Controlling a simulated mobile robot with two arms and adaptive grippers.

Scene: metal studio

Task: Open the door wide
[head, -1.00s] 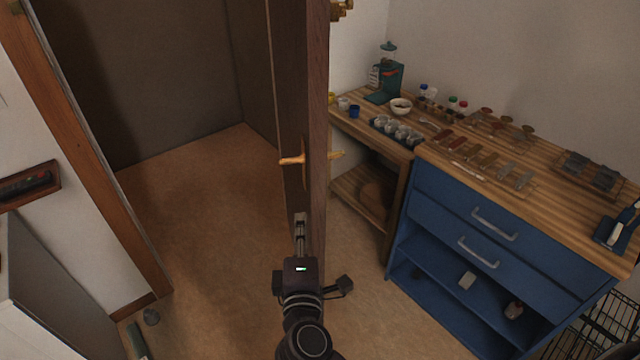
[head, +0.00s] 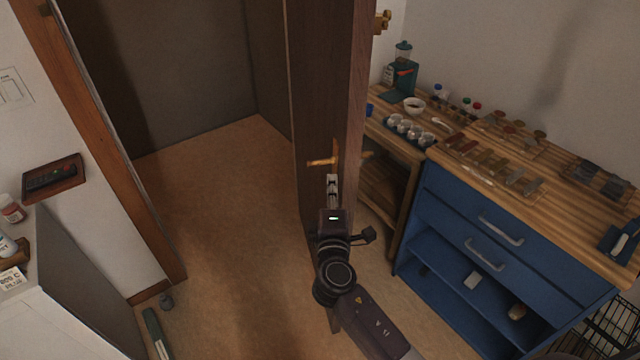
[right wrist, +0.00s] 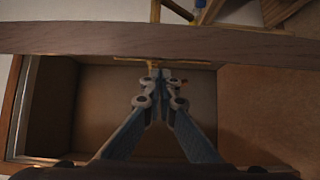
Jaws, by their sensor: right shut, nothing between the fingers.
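The brown wooden door (head: 318,85) stands open to the right of the doorway, with its narrow near edge turned toward me. Its brass lever handle (head: 322,162) sticks out on the doorway side. My right gripper (head: 332,182) is shut and empty, just below the handle and close to the door; contact is unclear. In the right wrist view, the closed fingertips (right wrist: 160,76) are beside the handle (right wrist: 150,61), below the door's edge (right wrist: 110,41). My left gripper is not in view.
A blue drawer cabinet (head: 455,215) and wooden bench with small items stand right of the door. The door frame (head: 125,180) and a white-topped unit (head: 60,300) are on the left. The floor in the doorway (head: 220,200) is clear.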

